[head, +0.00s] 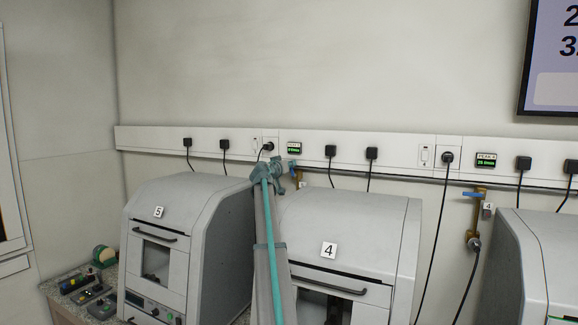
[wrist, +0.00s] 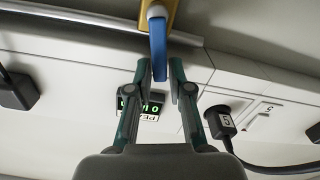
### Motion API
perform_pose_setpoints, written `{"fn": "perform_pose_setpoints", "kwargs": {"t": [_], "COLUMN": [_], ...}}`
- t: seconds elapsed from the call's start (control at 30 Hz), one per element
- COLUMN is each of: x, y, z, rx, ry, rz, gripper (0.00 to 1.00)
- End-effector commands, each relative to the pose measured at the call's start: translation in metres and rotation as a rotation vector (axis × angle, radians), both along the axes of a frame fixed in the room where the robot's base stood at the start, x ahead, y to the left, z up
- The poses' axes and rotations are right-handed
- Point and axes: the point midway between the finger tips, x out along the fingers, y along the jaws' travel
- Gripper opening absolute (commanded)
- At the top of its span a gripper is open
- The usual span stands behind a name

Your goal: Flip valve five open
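The valve by machine five has a blue lever (wrist: 158,45) on a brass body (wrist: 170,12), seen in the wrist view. In the head view its brass pipe (head: 299,174) shows just right of my gripper (head: 282,172), which partly hides the valve. In the wrist view my gripper (wrist: 160,66) is open. Its two fingertips stand on either side of the lever's free end, with a narrow gap at each side. The number on the valve's own tag cannot be seen.
A small green-lit display (head: 294,149) sits on the wall rail above the valve. Machines five (head: 170,235) and four (head: 350,230) stand below. Another blue-handled valve (head: 473,195) is farther right.

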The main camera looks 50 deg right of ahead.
Motion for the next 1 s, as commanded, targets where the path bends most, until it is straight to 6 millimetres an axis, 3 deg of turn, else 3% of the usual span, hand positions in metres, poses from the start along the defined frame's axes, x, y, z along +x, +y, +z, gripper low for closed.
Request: {"fn": "perform_pose_setpoints", "kwargs": {"t": [0.1, 0.43, 1.0], "x": [0.0, -0.001, -0.014], "y": [0.0, -0.001, -0.004], "z": [0.0, -0.004, -0.002], "rx": [0.0, 0.006, 0.054], "ry": [0.0, -0.027, -0.255], "rz": [0.0, -0.001, -0.001], "gripper": [0.0, 0.0, 0.0]}}
